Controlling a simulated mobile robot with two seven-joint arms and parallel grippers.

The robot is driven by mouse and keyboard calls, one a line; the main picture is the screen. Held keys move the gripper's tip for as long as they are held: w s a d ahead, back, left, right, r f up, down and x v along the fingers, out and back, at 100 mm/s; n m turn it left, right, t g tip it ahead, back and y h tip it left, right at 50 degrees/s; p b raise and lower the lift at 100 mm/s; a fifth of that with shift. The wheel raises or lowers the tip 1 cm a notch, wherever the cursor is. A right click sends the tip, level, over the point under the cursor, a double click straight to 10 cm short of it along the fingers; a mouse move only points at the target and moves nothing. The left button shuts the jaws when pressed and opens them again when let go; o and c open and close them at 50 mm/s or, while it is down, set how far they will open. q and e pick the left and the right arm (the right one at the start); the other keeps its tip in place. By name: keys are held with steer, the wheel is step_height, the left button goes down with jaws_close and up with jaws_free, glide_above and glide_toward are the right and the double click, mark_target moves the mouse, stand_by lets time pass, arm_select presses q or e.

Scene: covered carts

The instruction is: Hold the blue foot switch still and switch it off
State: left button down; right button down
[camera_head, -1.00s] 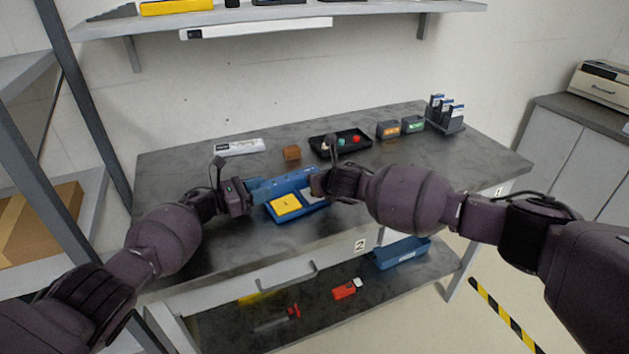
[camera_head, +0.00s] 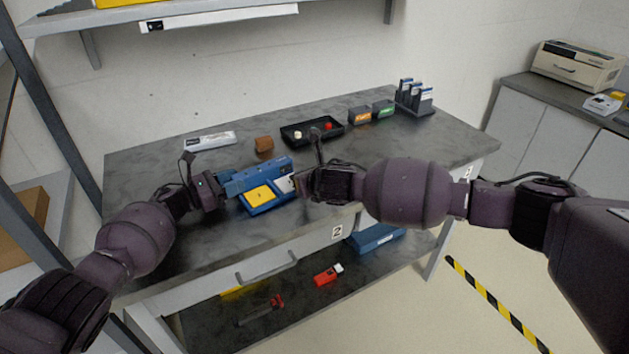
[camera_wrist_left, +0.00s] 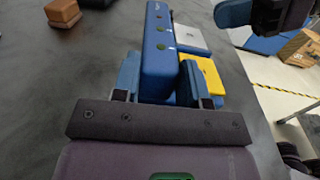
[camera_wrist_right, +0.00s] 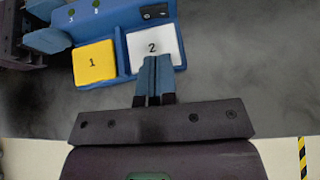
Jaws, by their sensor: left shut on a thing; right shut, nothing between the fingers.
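The blue foot switch (camera_head: 265,175) lies on the bench with a yellow pedal marked 1 (camera_wrist_right: 95,62) and a white pedal marked 2 (camera_wrist_right: 155,45). Its raised back bar carries green round spots and, at the pedal 2 end, a small black panel (camera_wrist_right: 155,11). My left gripper (camera_head: 232,187) is shut on the back bar; in the left wrist view its fingers straddle the bar (camera_wrist_left: 158,45). My right gripper (camera_wrist_right: 154,60) is shut and empty, its fingertips seen over the front edge of the white pedal. Whether they touch it, I cannot tell.
Behind are a white strip device (camera_head: 210,140), a brown block (camera_head: 264,144), a black tray (camera_head: 312,132) with small parts, orange and green labelled boxes (camera_head: 371,112) and a rack (camera_head: 415,98). The bench front right is clear.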

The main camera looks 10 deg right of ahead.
steer(key=v, duration=0.7)
steer(key=shift+s+a, duration=0.15)
steer(key=shift+s, duration=0.1)
steer(key=shift+r, duration=0.1)
arm_select(q)
steer(key=c, duration=0.6)
jaws_free()
